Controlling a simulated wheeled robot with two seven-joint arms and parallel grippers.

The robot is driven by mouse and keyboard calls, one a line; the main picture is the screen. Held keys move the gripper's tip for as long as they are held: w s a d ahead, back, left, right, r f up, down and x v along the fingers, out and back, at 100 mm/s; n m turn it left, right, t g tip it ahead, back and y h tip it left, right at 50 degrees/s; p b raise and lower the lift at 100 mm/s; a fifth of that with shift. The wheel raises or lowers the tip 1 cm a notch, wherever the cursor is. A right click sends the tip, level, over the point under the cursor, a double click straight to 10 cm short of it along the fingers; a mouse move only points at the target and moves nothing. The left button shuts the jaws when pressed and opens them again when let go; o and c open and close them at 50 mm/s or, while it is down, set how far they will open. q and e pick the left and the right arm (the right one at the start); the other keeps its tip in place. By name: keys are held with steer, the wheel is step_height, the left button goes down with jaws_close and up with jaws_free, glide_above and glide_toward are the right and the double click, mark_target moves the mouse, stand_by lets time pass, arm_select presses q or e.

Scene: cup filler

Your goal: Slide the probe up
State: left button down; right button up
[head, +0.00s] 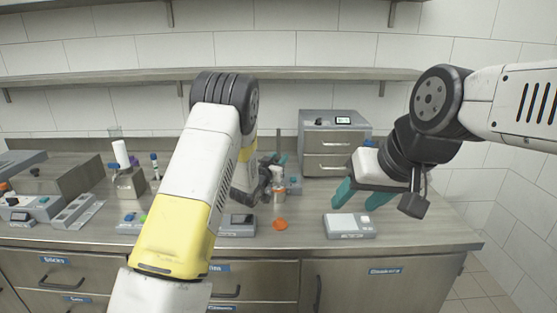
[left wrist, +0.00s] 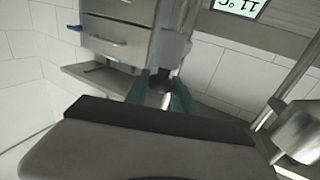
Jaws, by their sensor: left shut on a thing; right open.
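My left gripper (left wrist: 163,100) has teal fingers on both sides of a small dark piece (left wrist: 162,83), which seems to be the probe; it is shut on it. A pale part shows below the dark piece between the fingers. In the head view my left gripper (head: 273,161) is partly hidden behind my own arm, near a small grey device (head: 294,184) at the back of the counter, and the probe cannot be made out clearly.
An orange disc (head: 280,224) lies on the counter. A drawer cabinet (head: 334,140) stands at the back. A lit temperature display (left wrist: 240,7) shows upside down in the left wrist view. Metal boxes (head: 65,172) crowd the left. The counter's right end (head: 440,225) is clear.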

arm_select(q)
step_height(320, 180, up, 8)
steer(key=shift+f, duration=0.2)
stand_by(0.3)
steer(key=c, duration=1.2)
jaws_free()
steer(key=shift+o, duration=0.5)
steer(key=shift+f, duration=0.1)
steer(key=shift+s+a, duration=0.1)
steer(key=shift+s, duration=0.15)
steer(key=v, duration=0.7)
steer(key=shift+s, duration=0.15)
